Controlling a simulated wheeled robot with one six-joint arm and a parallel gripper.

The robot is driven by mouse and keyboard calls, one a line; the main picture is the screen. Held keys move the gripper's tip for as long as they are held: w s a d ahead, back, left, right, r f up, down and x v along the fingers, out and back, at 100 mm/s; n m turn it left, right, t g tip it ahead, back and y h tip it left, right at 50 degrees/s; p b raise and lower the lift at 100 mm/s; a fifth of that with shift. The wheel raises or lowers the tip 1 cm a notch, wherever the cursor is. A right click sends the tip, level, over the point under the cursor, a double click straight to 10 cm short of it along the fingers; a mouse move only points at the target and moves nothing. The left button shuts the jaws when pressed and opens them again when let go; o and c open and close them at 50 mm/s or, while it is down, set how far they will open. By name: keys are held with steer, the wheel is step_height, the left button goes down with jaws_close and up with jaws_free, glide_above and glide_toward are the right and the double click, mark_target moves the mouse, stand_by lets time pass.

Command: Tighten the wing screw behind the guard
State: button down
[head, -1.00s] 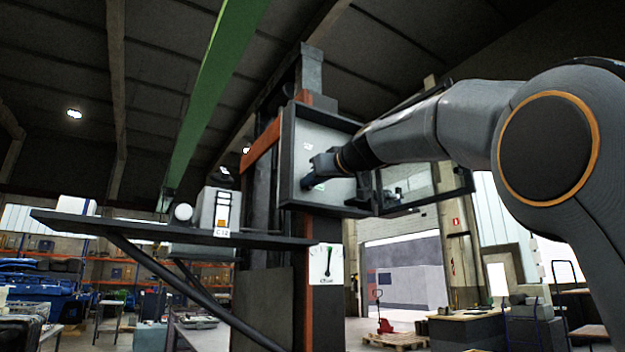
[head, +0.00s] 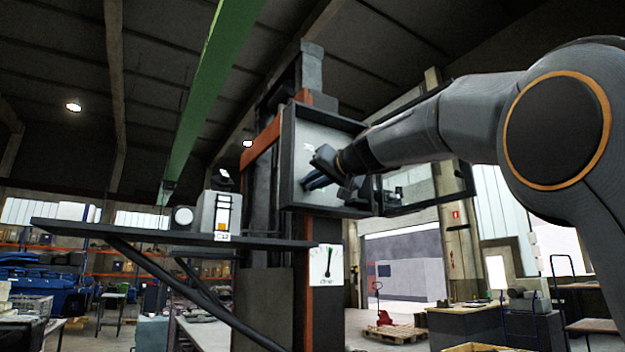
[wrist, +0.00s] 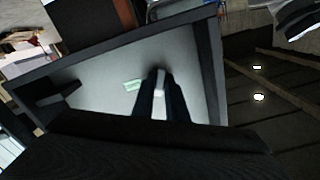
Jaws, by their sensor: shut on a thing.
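A grey open-fronted box (head: 290,160) is fixed to the dark column, with a pale back panel inside. Its framed guard door (head: 465,180) stands swung open to the right. My gripper (head: 312,178) reaches inside the box, close to the back panel. In the wrist view my gripper (wrist: 160,78) shows two dark fingers shut on a small pale piece, the wing screw (wrist: 160,88), mostly hidden between them. A small green and white label (wrist: 133,85) is on the panel beside the fingers.
The box walls enclose my gripper closely, and a dark block (wrist: 58,92) juts from one wall in the wrist view. A dark shelf (head: 90,232) carrying a grey device (head: 222,212) stands to the left. A green beam (head: 205,95) passes overhead.

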steer(key=shift+r+m+p, duration=0.1)
steer(key=shift+m+p, duration=0.45)
steer(key=shift+m, duration=0.55)
steer(key=shift+m+p, duration=0.45)
steer(key=shift+m, duration=0.85)
steer(key=shift+m+p, duration=0.55)
steer(key=shift+m, duration=0.35)
steer(key=m+p, duration=0.1)
steer(key=m, duration=0.2)
steer(key=shift+w, duration=0.1)
steer(key=shift+m, duration=0.3)
